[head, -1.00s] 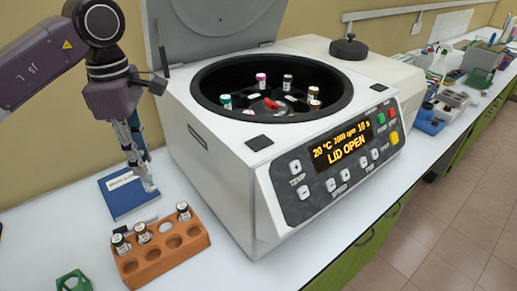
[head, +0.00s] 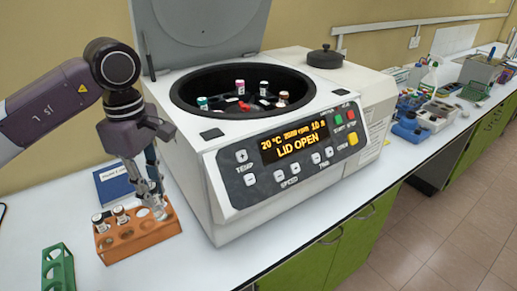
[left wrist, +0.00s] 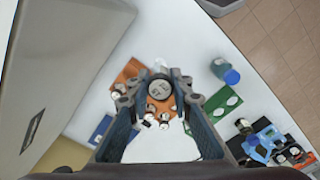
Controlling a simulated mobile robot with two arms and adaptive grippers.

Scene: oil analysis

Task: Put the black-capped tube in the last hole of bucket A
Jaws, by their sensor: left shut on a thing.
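My left gripper (head: 160,210) reaches down over the right end of the orange rack (head: 128,248). It is shut on a tube (left wrist: 159,88), whose round pale top with a dark rim shows between the fingers in the left wrist view. The fingers hide most of this tube, and I cannot tell whether it is clear of its hole. Two other dark-capped tubes stand at the rack's left, one at the end (head: 98,222) and one beside it (head: 121,214). The open centrifuge (head: 215,200) holds several capped tubes around its rotor. Bucket letters are not readable. My right gripper is out of view.
A green rack (head: 58,270) stands front left. A blue book (head: 112,186) lies behind the orange rack. The centrifuge's raised lid (head: 205,30) and tall body stand right of my gripper. Bare bench lies in front of the centrifuge.

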